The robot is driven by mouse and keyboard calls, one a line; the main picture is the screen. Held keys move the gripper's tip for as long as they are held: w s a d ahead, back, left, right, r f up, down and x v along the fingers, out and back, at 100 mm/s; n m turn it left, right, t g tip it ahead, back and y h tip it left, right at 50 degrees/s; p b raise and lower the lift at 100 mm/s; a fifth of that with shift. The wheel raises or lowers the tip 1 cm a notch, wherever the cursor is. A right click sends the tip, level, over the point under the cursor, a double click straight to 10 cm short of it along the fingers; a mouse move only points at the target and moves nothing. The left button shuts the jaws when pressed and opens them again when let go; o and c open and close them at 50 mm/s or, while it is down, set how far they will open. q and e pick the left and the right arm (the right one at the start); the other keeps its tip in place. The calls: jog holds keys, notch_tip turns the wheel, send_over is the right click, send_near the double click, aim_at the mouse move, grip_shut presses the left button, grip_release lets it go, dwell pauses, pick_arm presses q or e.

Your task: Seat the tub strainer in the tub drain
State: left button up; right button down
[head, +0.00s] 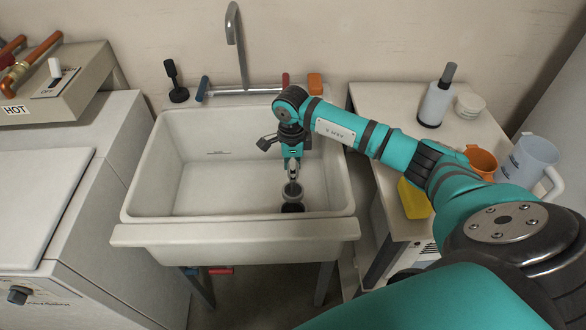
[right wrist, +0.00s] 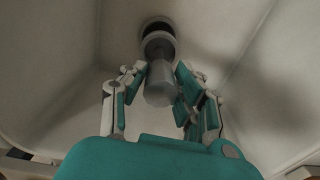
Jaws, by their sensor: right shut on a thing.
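The tub strainer (head: 292,190) is a grey piece with a knob, held upright inside the white tub (head: 190,188). My right gripper (head: 292,176) reaches down into the tub and is shut on the strainer's knob. In the right wrist view the strainer (right wrist: 158,82) sits between the fingers of my right gripper (right wrist: 160,84). The dark tub drain (head: 292,208) is just below the strainer in the head view. In the right wrist view the drain (right wrist: 158,27) lies just beyond the strainer, which partly covers it. I cannot tell whether they touch. My left gripper is out of view.
A tall faucet (head: 234,40) stands behind the tub, with an orange block (head: 315,83) and a black plunger-like tool (head: 175,82) on either side. The right table (head: 385,100) holds a bottle (head: 436,100), an orange cup (head: 481,162) and a pitcher (head: 528,160). The tub's left half is clear.

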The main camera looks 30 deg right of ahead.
aim_at(292, 190)
notch_tip(292, 190, down, 3)
jog(key=shift+r+b, duration=0.1)
jog(key=shift+b, duration=0.95)
notch_tip(292, 190, down, 5)
jog(key=b, duration=0.3)
jog(key=shift+r+b, duration=0.15)
jog(key=shift+b, duration=0.25)
jog(key=shift+f+b, duration=1.3)
jog(key=shift+f, duration=0.05)
jog(key=c, duration=0.9)
grip_release()
jog(key=shift+s+a+r+p, duration=0.1)
jog(key=shift+r+p, duration=2.65)
jog(key=shift+r, duration=1.3)
